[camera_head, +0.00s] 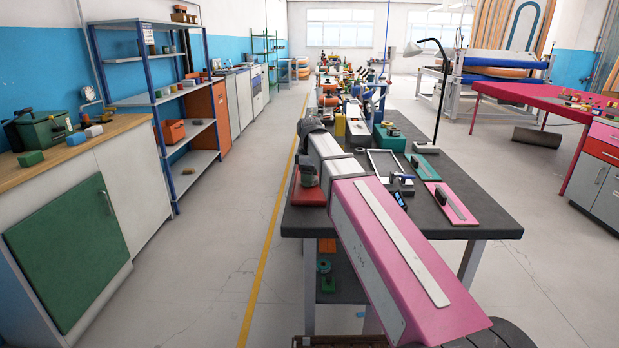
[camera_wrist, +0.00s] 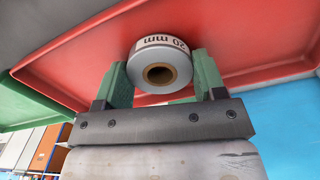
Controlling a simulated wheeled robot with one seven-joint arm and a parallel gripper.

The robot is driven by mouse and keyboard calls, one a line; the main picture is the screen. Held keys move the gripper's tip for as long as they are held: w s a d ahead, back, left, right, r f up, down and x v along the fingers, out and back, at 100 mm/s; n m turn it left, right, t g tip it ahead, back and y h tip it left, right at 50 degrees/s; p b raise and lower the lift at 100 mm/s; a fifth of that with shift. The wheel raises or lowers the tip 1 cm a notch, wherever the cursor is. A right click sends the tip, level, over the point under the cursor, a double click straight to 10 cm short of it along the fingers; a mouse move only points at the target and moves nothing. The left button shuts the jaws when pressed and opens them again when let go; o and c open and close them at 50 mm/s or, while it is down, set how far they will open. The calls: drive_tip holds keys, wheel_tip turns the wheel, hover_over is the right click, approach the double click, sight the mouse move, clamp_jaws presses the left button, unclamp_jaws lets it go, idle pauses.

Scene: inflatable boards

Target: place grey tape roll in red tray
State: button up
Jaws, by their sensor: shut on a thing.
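My gripper (camera_wrist: 162,70) is shut on the grey tape roll (camera_wrist: 160,60), with one green finger on each side of it. The roll has a brown core and a "20 mm" label, which reads upside down in the wrist view. The red tray (camera_wrist: 80,62) fills the background behind the roll. In the head view the red tray (camera_head: 302,199) lies at the left edge of the dark table, and my gripper (camera_head: 308,174) is over it. The roll is too small to make out there. I cannot tell whether the roll touches the tray.
The dark table (camera_head: 466,219) holds a pink tray (camera_head: 452,204), a green tray (camera_head: 422,167), a white frame and a black lamp (camera_head: 436,85). Several objects crowd its far end. A clear floor aisle with a yellow line (camera_head: 268,235) runs left of the table.

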drive_tip(key=shift+f, duration=0.1)
drive_tip(key=o, duration=0.9)
wheel_tip(320, 180, up, 12)
drive_tip(key=shift+r, duration=0.15)
